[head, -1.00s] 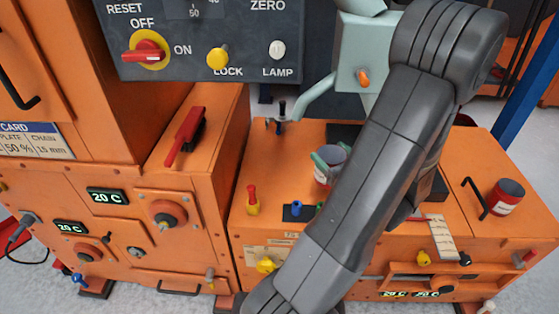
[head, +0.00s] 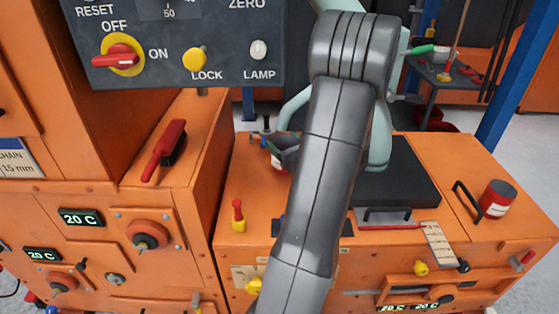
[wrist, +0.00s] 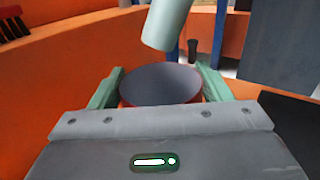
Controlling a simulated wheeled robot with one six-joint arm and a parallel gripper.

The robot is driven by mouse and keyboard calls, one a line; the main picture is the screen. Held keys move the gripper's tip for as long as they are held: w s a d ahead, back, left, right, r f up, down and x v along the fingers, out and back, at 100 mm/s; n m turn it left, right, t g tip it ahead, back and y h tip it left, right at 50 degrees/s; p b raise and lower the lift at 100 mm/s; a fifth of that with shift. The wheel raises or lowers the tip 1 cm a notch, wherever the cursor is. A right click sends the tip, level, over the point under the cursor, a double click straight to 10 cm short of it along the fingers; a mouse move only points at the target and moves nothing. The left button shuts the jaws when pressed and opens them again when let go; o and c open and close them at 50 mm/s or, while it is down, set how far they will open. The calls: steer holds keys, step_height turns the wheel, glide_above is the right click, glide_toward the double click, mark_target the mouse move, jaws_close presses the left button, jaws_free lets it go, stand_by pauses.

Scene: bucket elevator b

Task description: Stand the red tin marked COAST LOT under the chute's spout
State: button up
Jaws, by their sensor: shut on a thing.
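My gripper (head: 287,146) is shut on a red tin (head: 278,162) with a pale label, over the left back of the orange bench. In the wrist view the tin's round dark top (wrist: 160,84) sits upright between the green fingers (wrist: 160,88). The pale green spout (head: 290,112) of the chute comes down close to it. In the wrist view the spout's end (wrist: 165,30) is just above the far side of the tin's top. I cannot tell whether the tin touches the bench. A second red tin (head: 497,199) stands on the right of the bench. Neither label is readable.
A dark plate (head: 400,190) lies on the bench, right of my arm. A yellow-and-red knob (head: 238,215) stands near the bench's front left. A control panel (head: 180,45) hangs at upper left.

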mark_target(278, 143)
steer(key=shift+x, duration=1.15)
step_height(278, 143, down, 2)
steer(key=shift+w+a+b, duration=0.15)
steer(key=shift+w+b, duration=0.05)
steer(key=shift+b, duration=0.35)
steer(key=shift+f+b, duration=0.95)
steer(key=shift+f, duration=1.5)
steer(key=shift+f, duration=0.25)
steer(key=o, duration=1.4)
steer(key=shift+r, duration=0.1)
steer(key=shift+c, duration=0.2)
